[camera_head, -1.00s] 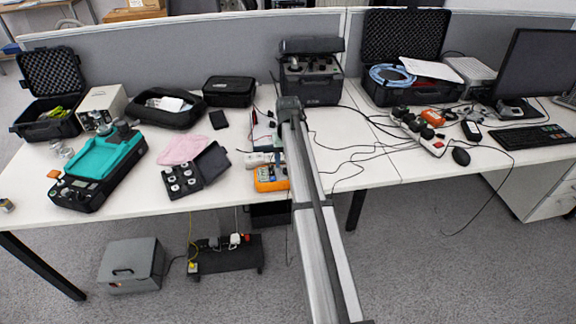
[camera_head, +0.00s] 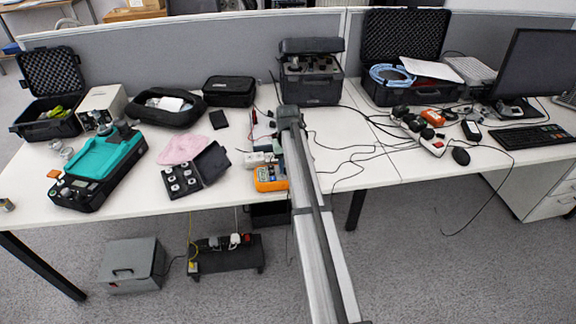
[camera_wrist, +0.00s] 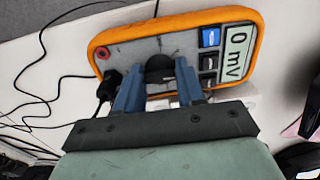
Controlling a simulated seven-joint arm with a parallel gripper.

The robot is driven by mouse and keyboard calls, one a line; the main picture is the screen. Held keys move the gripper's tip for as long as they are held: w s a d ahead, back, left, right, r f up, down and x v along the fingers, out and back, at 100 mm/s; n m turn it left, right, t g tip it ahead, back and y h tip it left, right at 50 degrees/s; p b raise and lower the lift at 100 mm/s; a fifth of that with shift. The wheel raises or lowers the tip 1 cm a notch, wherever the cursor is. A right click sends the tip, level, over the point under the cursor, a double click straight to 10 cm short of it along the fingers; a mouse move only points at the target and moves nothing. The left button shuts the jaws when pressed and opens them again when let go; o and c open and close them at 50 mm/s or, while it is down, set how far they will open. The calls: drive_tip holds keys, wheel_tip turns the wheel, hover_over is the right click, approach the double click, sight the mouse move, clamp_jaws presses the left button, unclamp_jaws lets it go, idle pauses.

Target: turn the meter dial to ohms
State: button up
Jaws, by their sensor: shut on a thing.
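The orange meter (camera_head: 265,184) lies on the white table near its front edge, partly hidden by my arm. In the wrist view, the meter (camera_wrist: 119,38) has a grey face, and its screen (camera_wrist: 236,53) reads 0 mV. Its dark round dial (camera_wrist: 159,67) sits between the two blue fingers of my gripper (camera_wrist: 158,72). My gripper is shut on the dial, with a finger on each side. The fingers hide part of the dial, and I cannot make out its pointer or the markings around it.
A blue button (camera_wrist: 210,37) and a red socket (camera_wrist: 102,53) are on the meter's face. A black plug (camera_wrist: 109,84) with a cable stands close to the left finger. A black case with round pieces (camera_head: 185,179) lies left of the meter. Loose cables run over the table to the right.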

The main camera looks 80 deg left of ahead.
drive_tip(key=c, duration=0.4)
drive_tip(key=m, duration=0.3)
drive_tip(key=shift+m, duration=2.3)
drive_tip(key=shift+s, duration=0.1)
drive_tip(key=o, duration=1.1)
drive_tip(key=shift+c, duration=0.2)
drive_tip(key=shift+r, duration=0.15)
